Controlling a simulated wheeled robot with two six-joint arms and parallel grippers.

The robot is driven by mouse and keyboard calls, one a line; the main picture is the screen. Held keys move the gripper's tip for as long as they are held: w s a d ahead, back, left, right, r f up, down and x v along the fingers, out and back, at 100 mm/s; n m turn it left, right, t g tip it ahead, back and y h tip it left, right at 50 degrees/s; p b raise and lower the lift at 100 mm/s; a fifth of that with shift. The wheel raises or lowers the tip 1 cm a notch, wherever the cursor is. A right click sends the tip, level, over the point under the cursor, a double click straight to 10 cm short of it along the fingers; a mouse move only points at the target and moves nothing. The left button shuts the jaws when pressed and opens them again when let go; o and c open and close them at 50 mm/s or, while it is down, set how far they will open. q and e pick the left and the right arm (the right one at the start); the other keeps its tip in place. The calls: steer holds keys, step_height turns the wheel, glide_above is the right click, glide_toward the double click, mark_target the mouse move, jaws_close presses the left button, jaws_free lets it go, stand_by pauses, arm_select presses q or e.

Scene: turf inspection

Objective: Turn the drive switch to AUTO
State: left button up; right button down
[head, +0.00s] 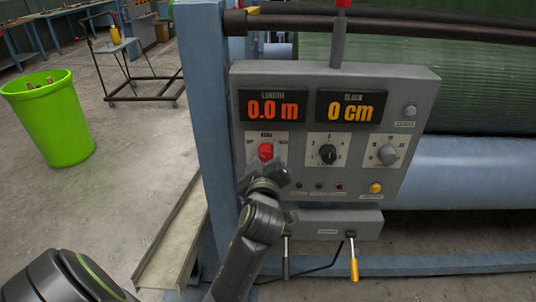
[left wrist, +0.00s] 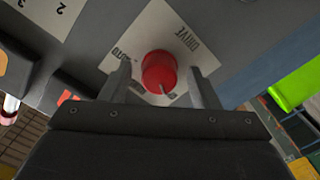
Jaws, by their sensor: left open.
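The drive switch (head: 265,152) is a red knob on a white label plate at the left of the grey control panel (head: 222,180). In the left wrist view the red knob (left wrist: 159,72) sits on its plate, which reads DRIVE, with a partly covered word ending in "UTO" beside it. My left gripper (head: 266,172) is just below the knob in the head view. In the left wrist view its two fingers (left wrist: 160,85) are apart, one on each side of the knob. I cannot tell whether they touch it. My right gripper is not in view.
Two displays (head: 273,106) read 0.0 m and 0 cm. A black dial (head: 327,154) and a grey dial (head: 387,155) are right of the switch. A blue post (head: 205,100) stands left of the panel. A lever with a yellow grip (head: 353,268) hangs below. A green bin (head: 50,118) stands far left.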

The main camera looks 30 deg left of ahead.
arm_select(q)
steer(key=shift+s+d, duration=0.1)
steer(key=shift+s, duration=0.05)
steer(key=shift+c, duration=1)
steer(key=c, duration=0.8)
steer(key=shift+o, duration=0.2)
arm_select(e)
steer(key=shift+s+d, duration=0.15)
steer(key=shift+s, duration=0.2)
